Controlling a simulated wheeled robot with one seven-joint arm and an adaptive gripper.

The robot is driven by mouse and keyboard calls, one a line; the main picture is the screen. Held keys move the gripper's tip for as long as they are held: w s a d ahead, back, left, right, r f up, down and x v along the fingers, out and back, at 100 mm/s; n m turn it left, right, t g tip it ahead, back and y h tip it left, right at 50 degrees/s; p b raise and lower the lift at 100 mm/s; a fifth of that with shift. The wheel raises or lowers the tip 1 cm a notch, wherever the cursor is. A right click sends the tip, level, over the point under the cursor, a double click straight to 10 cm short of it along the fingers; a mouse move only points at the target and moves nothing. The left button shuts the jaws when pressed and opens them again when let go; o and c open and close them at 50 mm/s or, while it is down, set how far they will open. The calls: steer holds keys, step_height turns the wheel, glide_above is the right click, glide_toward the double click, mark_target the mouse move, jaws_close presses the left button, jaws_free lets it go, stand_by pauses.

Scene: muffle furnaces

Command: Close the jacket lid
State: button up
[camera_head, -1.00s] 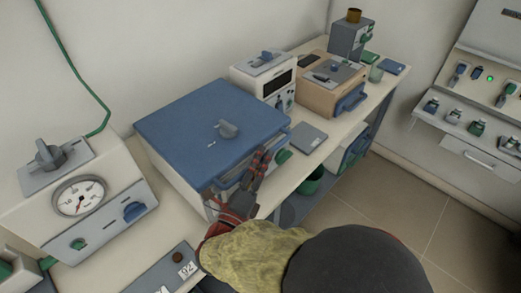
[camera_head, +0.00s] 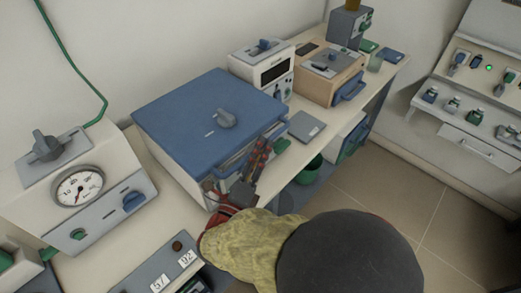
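The jacket lid is probably the blue top panel (camera_head: 180,125) of the large white box on the bench; it lies flat or nearly flat over the box. My gripper (camera_head: 260,155), dark with red marks, is at the box's front right side, below the lid's front edge. It overlaps the box's front in the view, so contact is unclear. My arm hides part of the front, and I cannot tell whether the fingers are apart or hold anything.
A dial gauge unit (camera_head: 60,195) stands to the left. A white instrument (camera_head: 262,72) and a tan box with a blue handle (camera_head: 325,80) stand to the right. A flat grey plate (camera_head: 306,127) lies on the bench. The tiled floor (camera_head: 400,190) at right is clear.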

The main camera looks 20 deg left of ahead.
steer(key=shift+a, duration=0.1)
steer(key=shift+s+a, duration=0.1)
steer(key=shift+s, duration=0.2)
steer(key=s+a+f, duration=0.1)
steer(key=s+f, duration=0.1)
steer(key=s, duration=0.9)
stand_by(0.3)
